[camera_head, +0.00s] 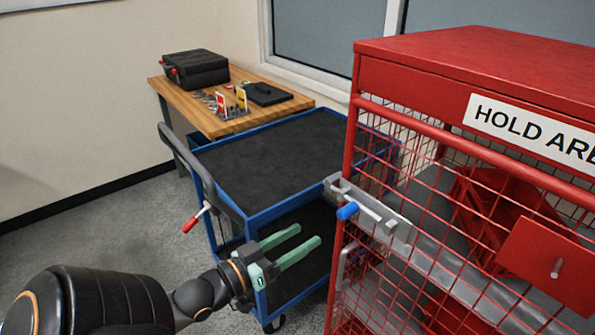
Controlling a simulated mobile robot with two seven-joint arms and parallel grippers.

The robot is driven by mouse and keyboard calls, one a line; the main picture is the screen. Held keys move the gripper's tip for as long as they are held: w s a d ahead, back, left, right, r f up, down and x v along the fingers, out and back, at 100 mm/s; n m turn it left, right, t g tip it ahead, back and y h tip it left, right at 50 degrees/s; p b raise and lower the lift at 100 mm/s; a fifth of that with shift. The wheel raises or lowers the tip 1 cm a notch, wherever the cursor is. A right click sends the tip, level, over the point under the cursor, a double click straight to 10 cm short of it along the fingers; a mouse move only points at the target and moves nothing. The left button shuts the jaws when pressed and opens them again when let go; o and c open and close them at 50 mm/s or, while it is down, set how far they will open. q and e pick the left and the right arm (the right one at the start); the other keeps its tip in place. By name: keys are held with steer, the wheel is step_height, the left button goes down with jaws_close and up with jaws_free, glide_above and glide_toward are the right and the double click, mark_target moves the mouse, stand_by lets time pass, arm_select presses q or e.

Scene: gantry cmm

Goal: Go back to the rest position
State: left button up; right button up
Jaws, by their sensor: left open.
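My left gripper (292,248) reaches in from the lower left on its black arm. Its two green fingers are apart and nothing is between them. It is in front of the blue cart (262,222), over the lower part of the cart in the picture. Whether it touches the cart I cannot tell. My right gripper is not in the picture.
A red mesh cage (450,65) marked HOLD AREA fills the right side, with a grey latch (375,215) with a blue knob. A wooden bench (190,100) with a black case (195,68) stands behind the cart. Grey floor (90,235) is clear at left.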

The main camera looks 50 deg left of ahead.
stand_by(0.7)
arm_select(q)
steer(key=s+d+f+g, duration=0.1)
steer(key=d+f+g, duration=0.1)
steer(key=f, duration=0.5)
steer(key=s+d+f+m+g, duration=0.1)
steer(key=s+d+f+g, duration=0.1)
steer(key=d+f, duration=0.3)
steer(key=s+d+f+m+g+p, duration=0.1)
steer(key=d+f, duration=0.3)
steer(key=f, duration=0.5)
steer(key=shift+s+d+f+g+h, duration=0.3)
steer(key=shift+s+f+g, duration=0.1)
steer(key=shift+g, duration=0.5)
steer(key=s+d+f, duration=0.1)
steer(key=d, duration=0.1)
steer(key=d+f+m+g, duration=0.1)
steer(key=d+f, duration=0.1)
steer(key=s+d+f+g, duration=0.1)
steer(key=d+f, duration=0.1)
steer(key=shift+s+d+m+h, duration=0.15)
steer(key=shift+s+m+h, duration=0.15)
steer(key=shift+s, duration=0.05)
steer(key=shift+c, duration=0.4)
